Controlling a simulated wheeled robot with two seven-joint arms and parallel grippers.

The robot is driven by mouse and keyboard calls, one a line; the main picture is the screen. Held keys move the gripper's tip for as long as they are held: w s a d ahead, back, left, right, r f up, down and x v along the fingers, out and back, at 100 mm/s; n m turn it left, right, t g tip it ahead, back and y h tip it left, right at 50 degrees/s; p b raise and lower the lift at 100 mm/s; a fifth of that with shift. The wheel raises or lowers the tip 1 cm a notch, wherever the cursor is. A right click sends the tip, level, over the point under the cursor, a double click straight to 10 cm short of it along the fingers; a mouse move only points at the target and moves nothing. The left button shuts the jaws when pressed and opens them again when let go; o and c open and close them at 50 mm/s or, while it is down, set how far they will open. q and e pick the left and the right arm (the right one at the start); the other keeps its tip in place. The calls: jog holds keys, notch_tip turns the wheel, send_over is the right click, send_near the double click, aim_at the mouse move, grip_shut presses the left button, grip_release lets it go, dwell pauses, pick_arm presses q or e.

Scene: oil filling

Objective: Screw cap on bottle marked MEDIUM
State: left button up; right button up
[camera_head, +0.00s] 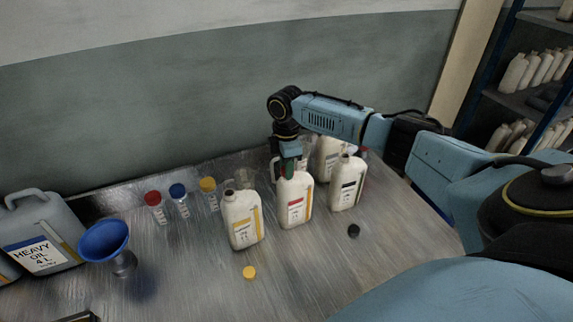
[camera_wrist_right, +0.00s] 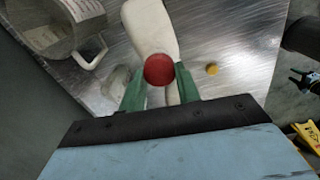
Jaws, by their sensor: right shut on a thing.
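Three white bottles stand in a row on the metal table. The label words are too small to read, so I cannot tell which says MEDIUM. My left gripper is not in view.
A yellow cap (camera_head: 249,272) and a black cap (camera_head: 353,231) lie on the table. A blue funnel (camera_head: 104,240) and a heavy oil can (camera_head: 42,235) are left.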

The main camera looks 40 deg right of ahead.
jog(key=shift+f, duration=0.2)
jog(key=o, duration=1)
notch_tip(320, 180, up, 13)
jog(key=shift+r+b, duration=0.2)
jog(key=shift+b, duration=0.2)
